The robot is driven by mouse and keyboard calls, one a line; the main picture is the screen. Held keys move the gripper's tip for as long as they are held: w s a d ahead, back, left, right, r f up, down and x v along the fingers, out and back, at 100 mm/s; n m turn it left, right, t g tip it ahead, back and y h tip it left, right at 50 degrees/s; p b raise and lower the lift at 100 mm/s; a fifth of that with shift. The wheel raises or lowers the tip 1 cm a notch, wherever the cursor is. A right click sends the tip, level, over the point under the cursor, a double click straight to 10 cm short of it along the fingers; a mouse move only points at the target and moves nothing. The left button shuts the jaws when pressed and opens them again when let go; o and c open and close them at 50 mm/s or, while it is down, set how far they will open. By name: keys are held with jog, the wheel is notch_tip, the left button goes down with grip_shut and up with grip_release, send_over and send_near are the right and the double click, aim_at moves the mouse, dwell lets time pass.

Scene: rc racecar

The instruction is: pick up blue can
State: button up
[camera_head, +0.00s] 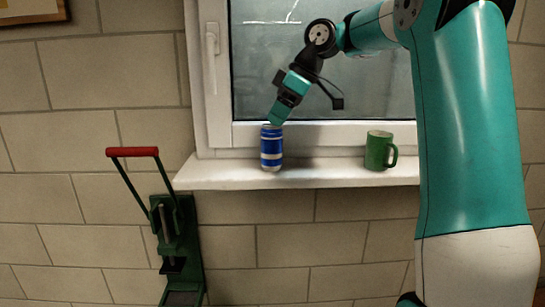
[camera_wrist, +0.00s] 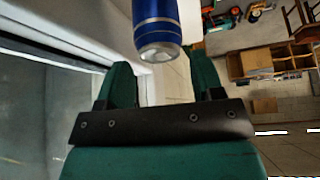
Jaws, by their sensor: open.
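The blue can (camera_head: 271,147), with silver bands, stands upright on the white windowsill (camera_head: 325,178), left of a green mug. My gripper (camera_head: 276,120) comes down from the upper right, and its fingertips are at the can's top. In the wrist view, my gripper (camera_wrist: 162,66) is open, with one green finger on each side. The blue can (camera_wrist: 157,22) shows at the top centre of the wrist view, its silver end towards the camera, in line with the gap between the fingers. I cannot tell whether either finger touches it.
The green mug (camera_head: 379,150) stands on the sill right of the can. The closed window (camera_head: 310,75) is just behind. A green press with a red handle (camera_head: 132,152) is below left of the sill. A wooden shelf (camera_wrist: 265,64) shows far off in the wrist view.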

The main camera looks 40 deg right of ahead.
send_over(268, 157)
notch_tip(268, 157, down, 5)
dwell(0.3)
jog(key=c, duration=0.5)
